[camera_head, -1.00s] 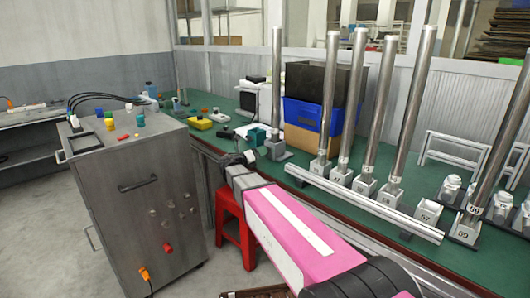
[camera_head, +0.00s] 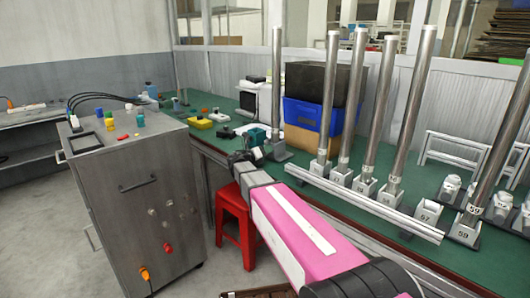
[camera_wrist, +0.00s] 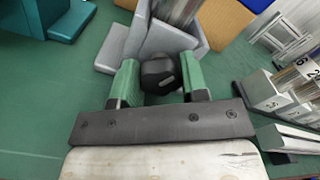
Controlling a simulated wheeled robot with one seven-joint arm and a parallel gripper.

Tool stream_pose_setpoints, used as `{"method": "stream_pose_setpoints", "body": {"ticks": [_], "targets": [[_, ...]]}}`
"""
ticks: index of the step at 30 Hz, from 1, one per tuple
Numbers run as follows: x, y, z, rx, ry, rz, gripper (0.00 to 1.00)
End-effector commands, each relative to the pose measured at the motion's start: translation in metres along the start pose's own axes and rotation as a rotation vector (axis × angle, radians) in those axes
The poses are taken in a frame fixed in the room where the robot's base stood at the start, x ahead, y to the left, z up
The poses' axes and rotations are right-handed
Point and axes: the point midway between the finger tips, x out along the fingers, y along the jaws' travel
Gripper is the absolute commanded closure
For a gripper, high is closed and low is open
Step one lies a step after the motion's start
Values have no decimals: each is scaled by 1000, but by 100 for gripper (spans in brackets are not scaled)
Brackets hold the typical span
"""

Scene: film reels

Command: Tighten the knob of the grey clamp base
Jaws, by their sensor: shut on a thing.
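The grey clamp base (camera_wrist: 165,38) stands at the top middle of the wrist view, with a metal post (camera_wrist: 181,10) rising from it. Its black round knob (camera_wrist: 160,75) faces my gripper. My gripper (camera_wrist: 159,72) is shut on the knob, one green finger on each side. In the head view, the base (camera_head: 281,154) stands on the green bench with its tall post (camera_head: 277,85) upright. My gripper (camera_head: 245,157) is at its left front there, and the knob cannot be made out.
A teal block (camera_head: 259,136) stands close left of the base. A blue crate (camera_head: 302,114) sits behind it. A long metal bar (camera_head: 360,200) lies along the bench front, before several numbered bases with posts. A red stool (camera_head: 236,220) stands below my arm.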

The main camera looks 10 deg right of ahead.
Motion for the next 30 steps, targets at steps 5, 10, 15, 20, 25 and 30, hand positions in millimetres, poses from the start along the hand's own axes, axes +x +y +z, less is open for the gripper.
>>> {"method": "stream_pose_setpoints", "body": {"ticks": [5, 10, 15, 20, 25, 30], "targets": [[0, 0, 0, 24, 0, 0, 83], [0, 0, 0, 94, 0, 0, 83], [0, 0, 0, 217, 0, 0, 83], [0, 0, 0, 364, 0, 0, 83], [0, 0, 0, 526, 0, 0, 83], [0, 0, 0, 688, 0, 0, 83]]}}
